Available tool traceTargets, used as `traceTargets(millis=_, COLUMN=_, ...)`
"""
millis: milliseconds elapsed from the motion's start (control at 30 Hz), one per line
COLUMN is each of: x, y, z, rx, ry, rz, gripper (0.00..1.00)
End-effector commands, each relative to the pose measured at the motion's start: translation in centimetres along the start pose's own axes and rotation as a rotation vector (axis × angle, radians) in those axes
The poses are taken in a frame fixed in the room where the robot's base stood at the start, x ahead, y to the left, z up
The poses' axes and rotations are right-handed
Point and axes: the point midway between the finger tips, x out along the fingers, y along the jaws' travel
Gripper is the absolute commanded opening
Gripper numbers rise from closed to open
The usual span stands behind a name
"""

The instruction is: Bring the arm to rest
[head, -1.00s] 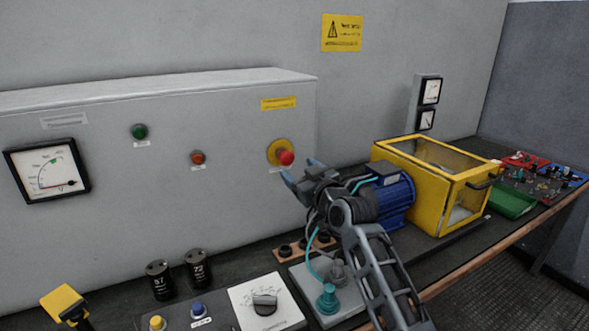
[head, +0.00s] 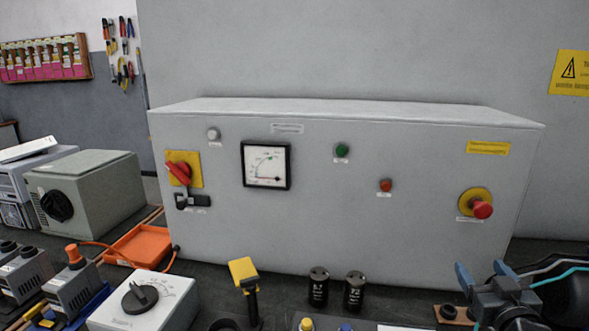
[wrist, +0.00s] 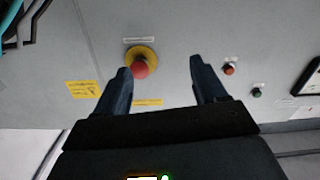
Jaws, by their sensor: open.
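My gripper (head: 483,279) is at the lower right of the head view, in front of the grey cabinet (head: 330,225). In the wrist view my gripper (wrist: 160,70) has its two dark fingers spread apart with nothing between them. The red emergency-stop button (head: 482,209) on its yellow disc is on the cabinet's right side. In the wrist view the red button (wrist: 140,69) shows just beside the left fingertip; I cannot tell the gap in depth. My arm's links fill the lower right corner of the head view.
Two black capacitors (head: 318,287) (head: 354,290) and a yellow-topped tool (head: 244,272) stand on the dark bench before the cabinet. A red rotary switch (head: 179,173), an orange tray (head: 141,243) and a dial box (head: 143,299) are to the left. The space above the bench's middle is open.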

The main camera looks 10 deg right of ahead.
Motion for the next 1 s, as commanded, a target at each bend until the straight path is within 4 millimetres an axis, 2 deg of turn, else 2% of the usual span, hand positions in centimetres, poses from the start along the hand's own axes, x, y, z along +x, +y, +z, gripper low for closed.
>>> traceTargets(millis=33, x=-2.2, y=-1.8, z=1.7, rx=0.018, ry=-0.017, rz=-0.011, gripper=0.71)
traceTargets(millis=200, x=-9.1, y=-5.8, z=5.1, rx=0.067, ry=-0.047, rz=-0.031, gripper=0.71)
traceTargets(millis=467, x=-20.3, y=-9.6, z=8.2, rx=0.116, ry=-0.097, rz=-0.068, gripper=0.71)
traceTargets(millis=600, x=-26.3, y=-10.6, z=8.6, rx=0.13, ry=-0.123, rz=-0.093, gripper=0.71)
traceTargets(millis=767, x=-32.9, y=-10.9, z=8.2, rx=0.134, ry=-0.151, rz=-0.128, gripper=0.71)
traceTargets(millis=1000, x=-41.5, y=-10.0, z=5.9, rx=0.127, ry=-0.188, rz=-0.195, gripper=0.71)
